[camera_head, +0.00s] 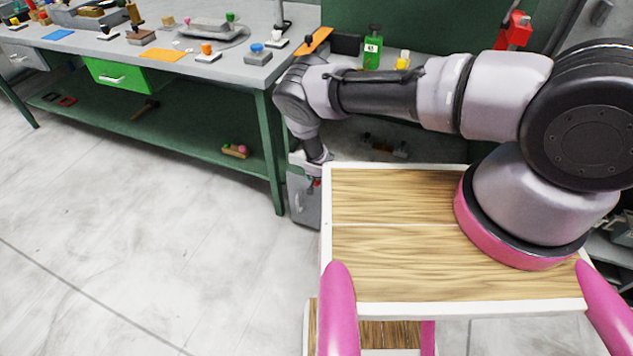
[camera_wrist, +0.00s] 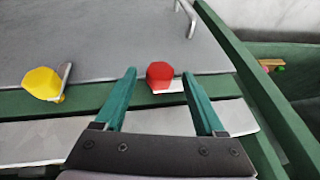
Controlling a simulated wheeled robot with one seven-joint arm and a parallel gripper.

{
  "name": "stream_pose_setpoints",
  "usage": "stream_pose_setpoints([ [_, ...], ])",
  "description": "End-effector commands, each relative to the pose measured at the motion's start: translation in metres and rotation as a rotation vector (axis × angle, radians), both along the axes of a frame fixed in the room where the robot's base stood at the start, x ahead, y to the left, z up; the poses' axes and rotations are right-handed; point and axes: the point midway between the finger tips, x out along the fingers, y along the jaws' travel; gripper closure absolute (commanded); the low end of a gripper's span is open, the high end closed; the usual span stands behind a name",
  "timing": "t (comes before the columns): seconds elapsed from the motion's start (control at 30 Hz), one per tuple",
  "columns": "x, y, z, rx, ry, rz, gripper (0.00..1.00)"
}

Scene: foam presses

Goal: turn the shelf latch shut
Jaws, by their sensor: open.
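In the wrist view, my gripper (camera_wrist: 159,74) is open, with its two green fingers apart. A red knob (camera_wrist: 160,72) shows between the fingertips, with a small pale plate at its foot, at the edge of a grey panel (camera_wrist: 110,40) and a green rail (camera_wrist: 85,100). I cannot tell whether the fingers touch the knob. A yellow knob (camera_wrist: 41,83) with an upright metal bar beside it is at the left on the same edge. Which knob is the shelf latch is not shown. In the head view, my gripper is mostly hidden beside a grey cabinet (camera_head: 303,200).
A metal handle (camera_wrist: 186,17) stands on the grey panel. A green-legged workbench (camera_head: 190,75) with several small objects and a green drawer (camera_head: 118,75) fills the left back. A green bottle (camera_head: 373,50) stands behind my arm. The floor at left is clear.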

Motion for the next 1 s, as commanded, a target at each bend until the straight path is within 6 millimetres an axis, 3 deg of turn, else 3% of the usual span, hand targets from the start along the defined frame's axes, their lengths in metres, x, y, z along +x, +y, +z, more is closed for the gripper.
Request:
stream_pose_setpoints([
  [0.33, 0.0026, -0.0001, -0.0044, -0.001, -0.001, -0.001, 0.28],
  [0.37, 0.0026, -0.0001, -0.0044, -0.001, -0.001, -0.001, 0.32],
  [0.53, 0.0025, -0.0001, -0.0044, -0.001, -0.001, -0.001, 0.97],
  [0.57, 0.0024, -0.0001, -0.0043, -0.001, -0.001, -0.001, 1.0],
  [1.0, 0.0022, -0.0029, -0.0044, 0.08, -0.029, -0.006, 1.0],
])
